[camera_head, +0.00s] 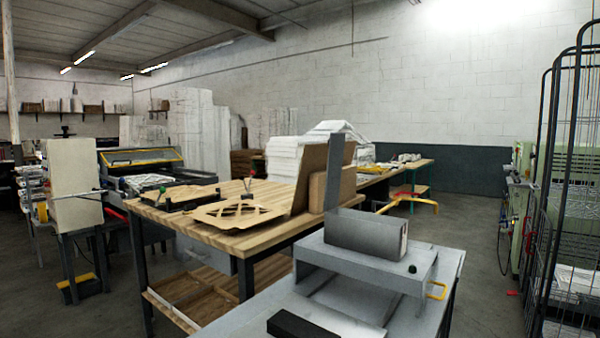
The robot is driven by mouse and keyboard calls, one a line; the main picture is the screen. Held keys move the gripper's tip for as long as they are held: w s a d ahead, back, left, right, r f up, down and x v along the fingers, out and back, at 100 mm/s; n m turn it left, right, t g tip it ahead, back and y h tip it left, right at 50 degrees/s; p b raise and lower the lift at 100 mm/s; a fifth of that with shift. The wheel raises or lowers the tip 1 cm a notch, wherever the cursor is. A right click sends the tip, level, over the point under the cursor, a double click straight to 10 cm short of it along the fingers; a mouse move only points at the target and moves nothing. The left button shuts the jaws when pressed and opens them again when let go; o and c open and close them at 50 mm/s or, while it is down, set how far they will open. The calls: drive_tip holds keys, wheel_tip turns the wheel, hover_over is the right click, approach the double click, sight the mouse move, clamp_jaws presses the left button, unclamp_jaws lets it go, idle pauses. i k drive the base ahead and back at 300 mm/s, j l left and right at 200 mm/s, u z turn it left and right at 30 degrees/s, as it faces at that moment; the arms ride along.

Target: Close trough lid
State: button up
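A grey metal machine (350,262) stands in the foreground, with a raised bed on a flat grey top. A grey box-shaped housing (365,232) sits on the raised bed and may be the trough. A tall narrow grey plate (333,172) stands upright behind the housing's left end. It may be the lid standing open, but I cannot tell whether it is joined to the housing. The inside of the housing is not visible. My gripper is not in view.
A wooden table (232,238) behind the machine holds flat cut cardboard (237,213) and brown boards (310,178). A dark block (308,328) lies at the machine's near edge. A black wire rack (565,220) stands right. Floor between is clear.

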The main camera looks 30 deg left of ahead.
sight(336, 141)
drive_tip(key=j, duration=0.95)
drive_tip(key=k+j, duration=0.1)
drive_tip(key=j, duration=1.8)
drive_tip(key=k+z, duration=0.05)
